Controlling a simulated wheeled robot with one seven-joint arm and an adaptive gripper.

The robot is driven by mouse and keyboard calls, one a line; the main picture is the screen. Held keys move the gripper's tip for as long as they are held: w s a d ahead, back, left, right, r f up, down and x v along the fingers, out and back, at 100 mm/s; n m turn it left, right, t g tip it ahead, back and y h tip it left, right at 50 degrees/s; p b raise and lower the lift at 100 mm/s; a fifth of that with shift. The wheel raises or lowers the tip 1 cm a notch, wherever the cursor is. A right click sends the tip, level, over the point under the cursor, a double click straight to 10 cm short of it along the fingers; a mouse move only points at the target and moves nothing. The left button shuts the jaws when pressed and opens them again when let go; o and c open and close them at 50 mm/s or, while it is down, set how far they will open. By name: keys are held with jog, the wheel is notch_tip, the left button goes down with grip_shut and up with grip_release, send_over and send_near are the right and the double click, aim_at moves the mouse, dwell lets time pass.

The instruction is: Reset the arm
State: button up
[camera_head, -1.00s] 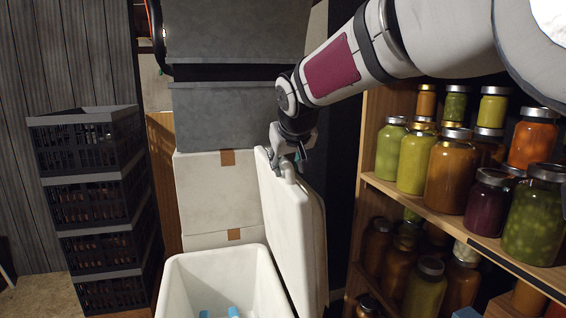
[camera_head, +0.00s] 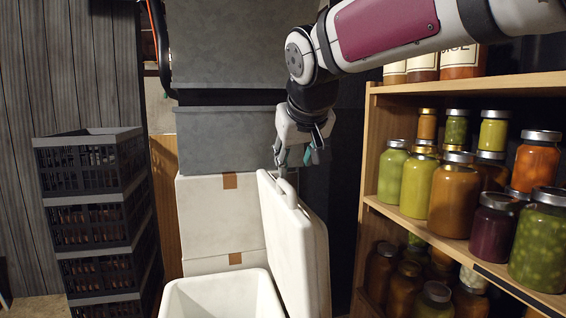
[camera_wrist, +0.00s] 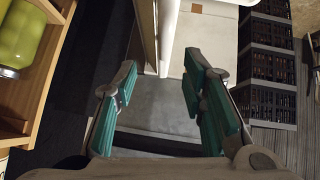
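My gripper (camera_head: 296,160) hangs pointing down just above the raised white lid of the cooler, at the middle of the head view. In the wrist view its two teal-padded fingers (camera_wrist: 160,105) stand wide apart with nothing between them. The white lid (camera_head: 312,255) stands upright, leaning a little, with a handle on its top edge. The fingertips look just clear of that handle, though the exact gap is hard to tell. The white cooler box (camera_head: 222,296) stands open below, to the left of the lid; its inside is mostly out of view.
A wooden shelf (camera_head: 470,250) with several filled jars stands at the right, close to my arm. Stacked black crates (camera_head: 95,215) stand at the left. Grey boxes (camera_head: 225,140) and white boxes (camera_head: 218,215) are stacked behind the cooler.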

jog(key=s+d+f+m+g+h+p, duration=0.1)
jog(key=s+d+p, duration=0.1)
jog(key=s+d, duration=0.45)
jog(key=s+d+f+m+g+p, duration=0.1)
jog(key=s+d+p, duration=0.15)
jog(key=s, duration=0.65)
jog(key=s+d+f+g+p, duration=0.1)
jog(key=s+f, duration=0.3)
jog(key=s, duration=0.6)
jog(key=s+d+f+m+g+p, duration=0.1)
jog(key=s+d+f+g+p, duration=0.1)
jog(key=s, duration=0.9)
notch_tip(320, 180, down, 3)
jog(key=d+p, duration=0.1)
jog(key=d, duration=0.1)
jog(key=shift+s+d, duration=0.2)
jog(key=shift+d, duration=0.1)
